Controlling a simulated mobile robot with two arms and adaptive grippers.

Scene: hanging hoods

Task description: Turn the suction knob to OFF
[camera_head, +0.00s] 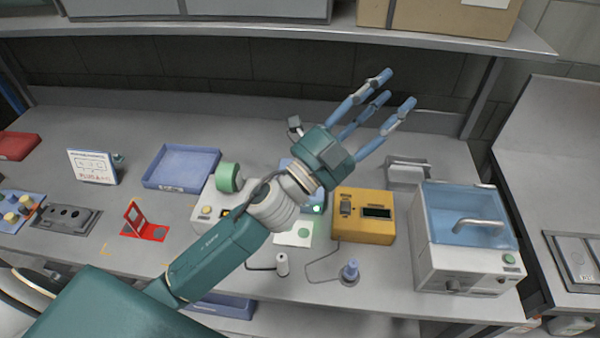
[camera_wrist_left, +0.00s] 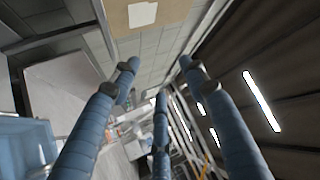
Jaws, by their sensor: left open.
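A white box with a blue clear lid (camera_head: 466,240) stands at the right of the bench. A small dark knob (camera_head: 453,286) and a green button (camera_head: 509,259) sit on its front. I cannot read any label, so I cannot tell whether this knob is the suction knob or which way it points. My left gripper (camera_head: 390,93) is open and empty, its three blue fingers spread up and right, above the back of the bench and well apart from the box. The fingers also show in the left wrist view (camera_wrist_left: 159,75) with nothing between them. My right gripper is out of view.
A yellow meter (camera_head: 365,228) stands left of the box, a grey fixture (camera_head: 407,171) behind it. A blue tray (camera_head: 181,168), a sign (camera_head: 93,167) and a red stand (camera_head: 145,225) are further left. A shelf (camera_head: 290,33) overhangs the back. My left arm hides part of the middle.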

